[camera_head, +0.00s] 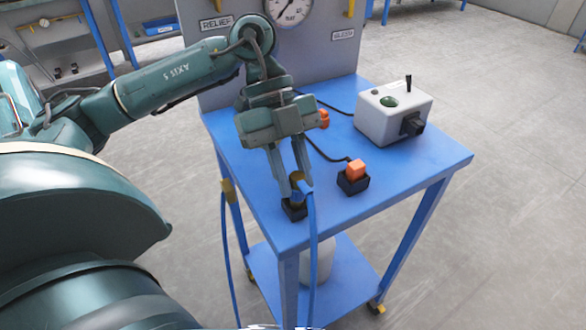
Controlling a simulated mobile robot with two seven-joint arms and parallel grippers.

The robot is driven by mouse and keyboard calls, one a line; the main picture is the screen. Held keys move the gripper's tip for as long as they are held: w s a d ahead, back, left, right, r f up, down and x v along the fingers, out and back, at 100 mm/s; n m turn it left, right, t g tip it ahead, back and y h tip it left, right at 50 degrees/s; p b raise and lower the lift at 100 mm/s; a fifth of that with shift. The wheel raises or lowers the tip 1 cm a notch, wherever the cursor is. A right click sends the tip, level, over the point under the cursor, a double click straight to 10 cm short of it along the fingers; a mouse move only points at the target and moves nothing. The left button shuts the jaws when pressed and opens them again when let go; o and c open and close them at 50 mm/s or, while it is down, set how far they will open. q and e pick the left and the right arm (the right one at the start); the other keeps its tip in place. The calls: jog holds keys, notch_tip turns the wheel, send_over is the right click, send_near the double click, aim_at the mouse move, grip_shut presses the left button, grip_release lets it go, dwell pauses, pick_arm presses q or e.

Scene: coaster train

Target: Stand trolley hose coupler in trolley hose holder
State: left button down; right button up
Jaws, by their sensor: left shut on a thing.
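My left gripper (299,184) comes down from above and is shut on the coupler. The coupler is near the front left edge of the blue trolley top. The trolley hose holder (291,211) is a small black block directly below the gripper, partly hidden by the coupler and hose. The coupler's lower end overlaps the holder in this view; I cannot tell whether it is inside. My right gripper is not in view.
A second black holder (353,185) with an orange connector (356,169) stands right of the gripper. A grey box (394,112) stands farther back on the blue trolley (418,160). A grey gauge panel (335,65) rises behind. The trolley top's right front is clear.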

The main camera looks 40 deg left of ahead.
pick_arm(q)
jog(key=shift+f, duration=0.2)
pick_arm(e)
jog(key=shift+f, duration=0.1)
pick_arm(q)
jog(key=c, duration=1.1)
grip_release()
jog(key=shift+c, duration=0.2)
jog(key=p+v, duration=0.2)
jog(key=v, duration=1.1)
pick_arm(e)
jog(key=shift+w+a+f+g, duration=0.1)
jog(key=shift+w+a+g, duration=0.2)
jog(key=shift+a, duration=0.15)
pick_arm(q)
jog(key=shift+a, duration=0.15)
